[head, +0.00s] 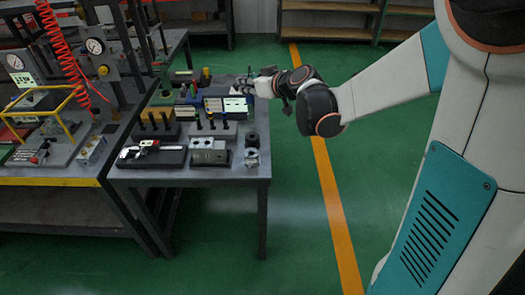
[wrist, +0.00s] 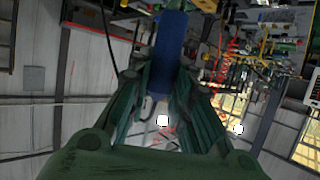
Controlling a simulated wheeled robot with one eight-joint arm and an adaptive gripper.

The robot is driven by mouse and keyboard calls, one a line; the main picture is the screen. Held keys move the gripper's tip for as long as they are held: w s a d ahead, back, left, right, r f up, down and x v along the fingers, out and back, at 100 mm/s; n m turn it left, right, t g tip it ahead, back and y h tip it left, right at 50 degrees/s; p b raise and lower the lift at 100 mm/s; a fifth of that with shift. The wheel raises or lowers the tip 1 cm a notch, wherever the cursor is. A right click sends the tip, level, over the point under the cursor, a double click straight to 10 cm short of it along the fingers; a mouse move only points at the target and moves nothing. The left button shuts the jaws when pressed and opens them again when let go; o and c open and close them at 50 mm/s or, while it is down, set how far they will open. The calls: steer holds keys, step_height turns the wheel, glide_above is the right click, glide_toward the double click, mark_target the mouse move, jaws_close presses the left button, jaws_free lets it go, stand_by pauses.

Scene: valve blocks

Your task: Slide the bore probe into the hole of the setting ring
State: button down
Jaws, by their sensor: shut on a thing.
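My gripper (head: 250,86) is over the back right part of the grey workbench in the head view, at the end of my outstretched arm. In the wrist view its green fingers (wrist: 165,85) are closed around a blue cylinder (wrist: 168,48), which looks like the handle of the bore probe. The probe's tip is not distinguishable. A small ring-like metal piece (head: 251,157) stands at the right front of the bench, with a dark round piece (head: 252,139) behind it. I cannot tell for sure which is the setting ring. Both are apart from my gripper.
The bench (head: 220,178) also holds a dark tray with a caliper (head: 150,147), a metal block with holes (head: 208,144), racks of pins (head: 212,127) and a display (head: 235,105). A second bench with gauges (head: 95,46) stands left. Green floor is clear to the right.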

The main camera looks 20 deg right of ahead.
step_height(320, 180, down, 19)
steer(key=b, duration=0.6)
steer(key=shift+b, duration=0.4)
steer(key=shift+w+f, duration=0.1)
steer(key=c, duration=1.4)
jaws_free()
steer(key=shift+c, duration=0.2)
steer(key=p+v, duration=0.3)
steer(key=v, duration=0.9)
steer(key=shift+r, duration=0.25)
